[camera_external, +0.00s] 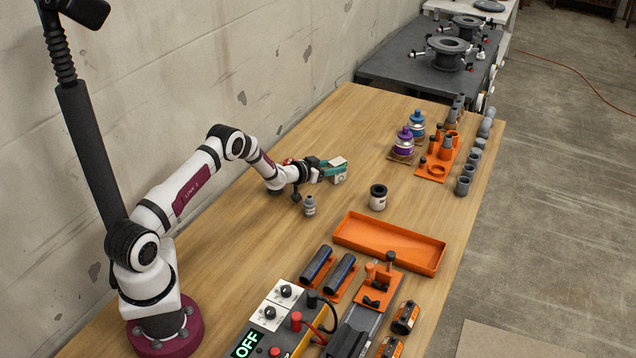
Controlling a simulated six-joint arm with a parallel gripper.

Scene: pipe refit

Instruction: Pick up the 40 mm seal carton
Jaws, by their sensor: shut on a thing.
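A small teal and pale carton (340,173) is at the end of my arm, toward the back left of the wooden table. I take it to be the seal carton; its print is too small to read. My gripper (328,169) is shut on it, and the fingers partly hide it. I cannot tell from this view whether the carton touches the table or hangs just above it.
An empty orange tray (357,240) lies nearer. The left-middle table (240,235) is clear.

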